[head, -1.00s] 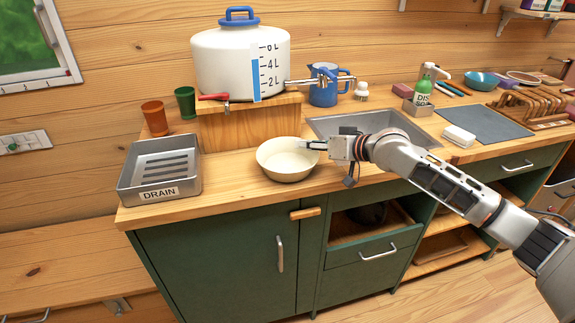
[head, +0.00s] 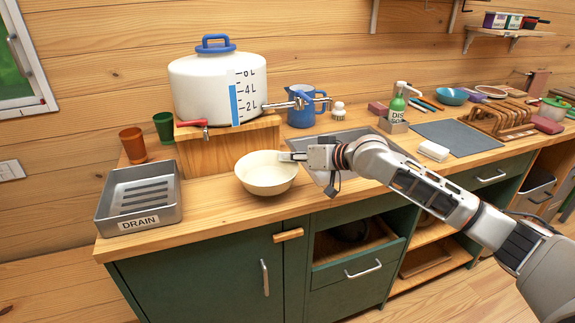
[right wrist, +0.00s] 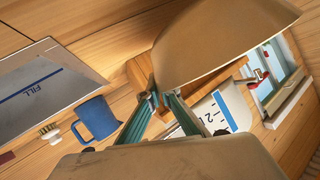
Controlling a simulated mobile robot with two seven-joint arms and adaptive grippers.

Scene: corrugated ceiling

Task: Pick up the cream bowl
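The cream bowl (head: 267,178) is at the front of the wooden counter, before the white tank, and appears raised a little above the counter top. My right gripper (head: 293,156) is at the bowl's right rim, with its arm coming in from the right. In the right wrist view the bowl (right wrist: 225,35) fills the upper right, and the fingers of the right gripper (right wrist: 158,98) come together at its rim, shut on it. The exact contact is small and partly hidden. My left gripper is not in view.
The metal drain tray (head: 138,196) stands left of the bowl. The white tank (head: 205,90) on its wooden stand (head: 225,150) is behind. The sink (head: 350,140) lies behind my right gripper. Two cups, a blue jug (head: 302,108) and a soap bottle (head: 398,103) stand farther back.

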